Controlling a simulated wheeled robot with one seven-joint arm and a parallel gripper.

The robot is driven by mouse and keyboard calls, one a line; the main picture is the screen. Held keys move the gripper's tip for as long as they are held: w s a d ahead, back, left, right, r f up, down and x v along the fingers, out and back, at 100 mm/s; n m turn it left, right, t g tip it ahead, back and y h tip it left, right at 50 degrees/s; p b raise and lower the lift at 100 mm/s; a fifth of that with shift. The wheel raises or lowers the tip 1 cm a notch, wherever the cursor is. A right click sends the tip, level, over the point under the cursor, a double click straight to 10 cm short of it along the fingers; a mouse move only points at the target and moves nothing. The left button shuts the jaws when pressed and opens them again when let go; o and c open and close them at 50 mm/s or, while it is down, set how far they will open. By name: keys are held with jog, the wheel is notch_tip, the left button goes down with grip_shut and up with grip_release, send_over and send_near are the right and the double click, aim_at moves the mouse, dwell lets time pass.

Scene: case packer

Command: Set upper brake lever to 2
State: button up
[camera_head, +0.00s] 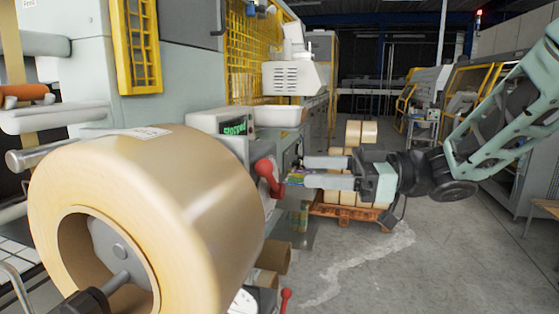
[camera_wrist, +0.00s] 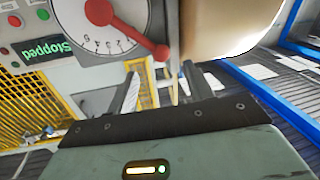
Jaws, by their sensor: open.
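The upper brake lever (camera_head: 266,176) is red with a round knob and stands on the machine just right of the big roll. In the wrist view, the red lever (camera_wrist: 130,32) crosses a white dial (camera_wrist: 92,45) and its knob points toward the lower right. Several dial numbers show tilted along the rim; I cannot tell exactly which one the lever marks. My gripper (camera_head: 304,172) is open and empty, to the right of the lever, with its fingers toward it. In the wrist view, the knob sits ahead of the gap between my fingers (camera_wrist: 160,85), apparently untouched.
A large tan tape roll (camera_head: 190,190) fills the left front. A second red lever (camera_head: 286,296) with a partly hidden dial sits lower down. A display (camera_head: 235,127) reads "Stopped". Boxes on a pallet (camera_head: 345,214) stand behind my gripper. The floor at right is clear.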

aim_at(271, 180)
jog(key=w+a+p, duration=0.1)
jog(key=a, duration=0.6)
jog(key=shift+p, duration=0.3)
grip_shut()
